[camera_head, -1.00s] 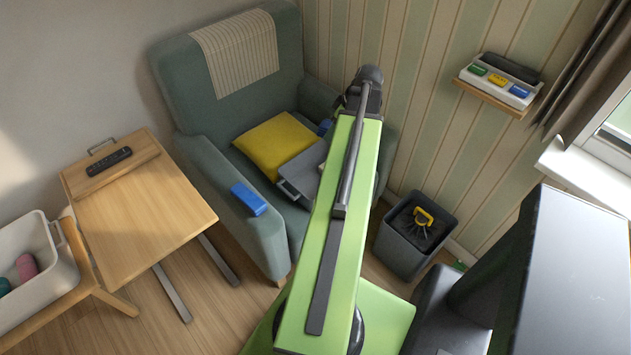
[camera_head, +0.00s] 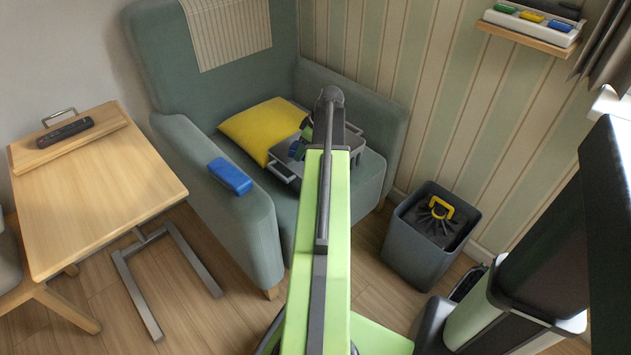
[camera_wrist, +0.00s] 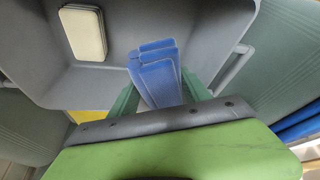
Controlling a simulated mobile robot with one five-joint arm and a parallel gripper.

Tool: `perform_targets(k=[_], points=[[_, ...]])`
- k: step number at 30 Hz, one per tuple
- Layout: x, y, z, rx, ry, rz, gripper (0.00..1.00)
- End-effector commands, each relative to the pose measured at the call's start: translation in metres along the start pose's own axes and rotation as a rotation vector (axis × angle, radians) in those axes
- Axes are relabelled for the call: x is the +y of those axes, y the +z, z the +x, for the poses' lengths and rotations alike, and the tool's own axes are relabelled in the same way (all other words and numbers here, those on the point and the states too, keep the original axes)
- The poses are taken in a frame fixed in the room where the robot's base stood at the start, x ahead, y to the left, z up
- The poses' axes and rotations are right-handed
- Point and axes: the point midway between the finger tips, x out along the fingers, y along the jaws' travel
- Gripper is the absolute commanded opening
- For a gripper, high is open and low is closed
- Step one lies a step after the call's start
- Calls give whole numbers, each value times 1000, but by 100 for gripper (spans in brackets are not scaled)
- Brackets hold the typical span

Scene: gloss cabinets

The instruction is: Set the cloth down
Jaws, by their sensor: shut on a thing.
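My gripper (camera_wrist: 160,90) has its green fingers shut on a blue folded cloth (camera_wrist: 155,72) in the wrist view. The cloth is over the inside of a grey tray (camera_wrist: 190,20); I cannot tell if it touches the tray floor. A cream block-like item (camera_wrist: 83,32) lies in the tray, left of the cloth. In the head view the tray (camera_head: 285,171) rests on the seat of the green armchair (camera_head: 345,195).
A yellow cushion (camera_head: 262,128) lies behind the tray. Another blue item (camera_head: 231,176) lies on the chair's left armrest. A wooden table (camera_head: 90,200) with a remote (camera_head: 65,132) stands left. A grey bin (camera_head: 425,245) stands right. A wall shelf (camera_head: 530,36) holds coloured items.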

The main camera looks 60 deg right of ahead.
Motion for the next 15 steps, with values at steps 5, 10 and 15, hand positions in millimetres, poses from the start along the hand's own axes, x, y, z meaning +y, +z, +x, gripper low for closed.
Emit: perform_targets(k=[5, 10, 15], points=[[0, 3, 7, 0, 0, 0, 16], [0, 17, 39, 0, 0, 0, 16], [0, 26, 61, 0, 0, 0, 16]])
